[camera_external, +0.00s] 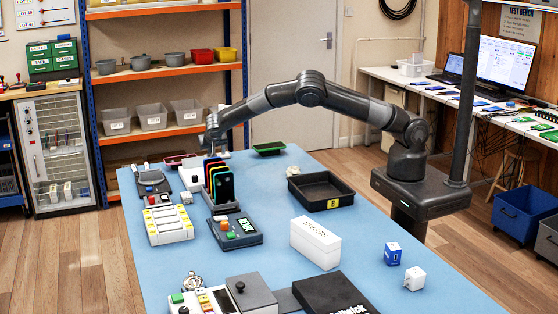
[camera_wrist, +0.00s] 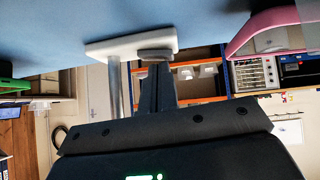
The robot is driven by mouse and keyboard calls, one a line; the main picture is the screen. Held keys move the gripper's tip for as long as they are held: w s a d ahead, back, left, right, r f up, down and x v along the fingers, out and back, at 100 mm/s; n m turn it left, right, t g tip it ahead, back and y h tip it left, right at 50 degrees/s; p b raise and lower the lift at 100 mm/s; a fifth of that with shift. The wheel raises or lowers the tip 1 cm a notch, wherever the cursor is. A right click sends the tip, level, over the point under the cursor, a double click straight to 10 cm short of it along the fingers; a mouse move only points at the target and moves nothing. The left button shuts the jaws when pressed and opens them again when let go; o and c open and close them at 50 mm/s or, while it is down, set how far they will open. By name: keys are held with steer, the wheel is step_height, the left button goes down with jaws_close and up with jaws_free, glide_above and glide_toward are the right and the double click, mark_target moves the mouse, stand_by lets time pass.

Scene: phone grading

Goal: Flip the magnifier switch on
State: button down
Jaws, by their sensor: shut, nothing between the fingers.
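My gripper (camera_wrist: 157,72) is shut and empty. In the wrist view, which is upside down, its dark fingers reach to a small grey rounded part (camera_wrist: 155,54) on a white base plate (camera_wrist: 105,49). A thin pale post (camera_wrist: 114,92) rises from that plate, which looks like the magnifier's stand. The fingertips overlap the grey part; I cannot tell whether they touch it. I cannot tell whether the grey part is the switch or how it is set. In the external view my gripper (camera_external: 214,140) is low at the table's far end, behind the phone rack; the magnifier is not clear there.
A pinkish tray (camera_wrist: 262,27) is beside the base. The upright phones (camera_external: 223,184) stand in front of my gripper. A green tray (camera_external: 268,148) and a black tray (camera_external: 321,204) lie to the right. Bare blue table (camera_external: 275,225) lies between the black tray and the keypad device (camera_external: 236,230).

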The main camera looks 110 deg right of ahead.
steer(key=r, duration=0.4)
steer(key=shift+s+a+r, duration=0.25)
steer(key=shift+a+r, duration=0.1)
steer(key=s+v, duration=0.1)
steer(key=v, duration=0.8)
steer(key=shift+s, duration=0.35)
